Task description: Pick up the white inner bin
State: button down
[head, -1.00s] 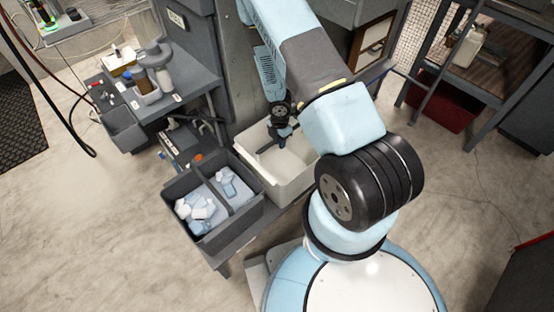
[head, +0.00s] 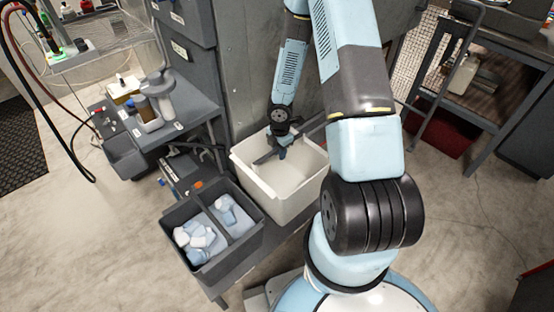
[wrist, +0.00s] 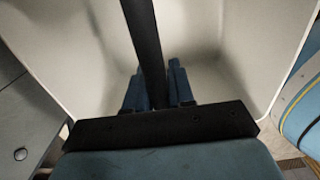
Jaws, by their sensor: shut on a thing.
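The white inner bin (head: 308,190) is an open-topped box in the middle of the head view, beside the grey two-part bin. A dark bar (head: 315,123) spans its opening. My gripper (head: 283,152) reaches down into the opening from above. In the wrist view, the bar (wrist: 143,35) passes between the blue fingertips (wrist: 158,85), which are shut on it. The bin's pale walls (wrist: 75,50) surround the fingers. Its rim looks roughly level. Its underside is hidden, so I cannot tell its clearance from the support.
The grey bin (head: 178,246) holds several white and pale blue pieces. A grey bench (head: 195,110) with bottles stands at the left, close to a large grey cabinet (head: 240,80) behind. A dark metal shelf (head: 480,120) is at the right. Open concrete floor (head: 90,240) lies at the front left.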

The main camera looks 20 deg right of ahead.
notch_tip(320, 180, up, 18)
dwell(0.5)
dwell(0.9)
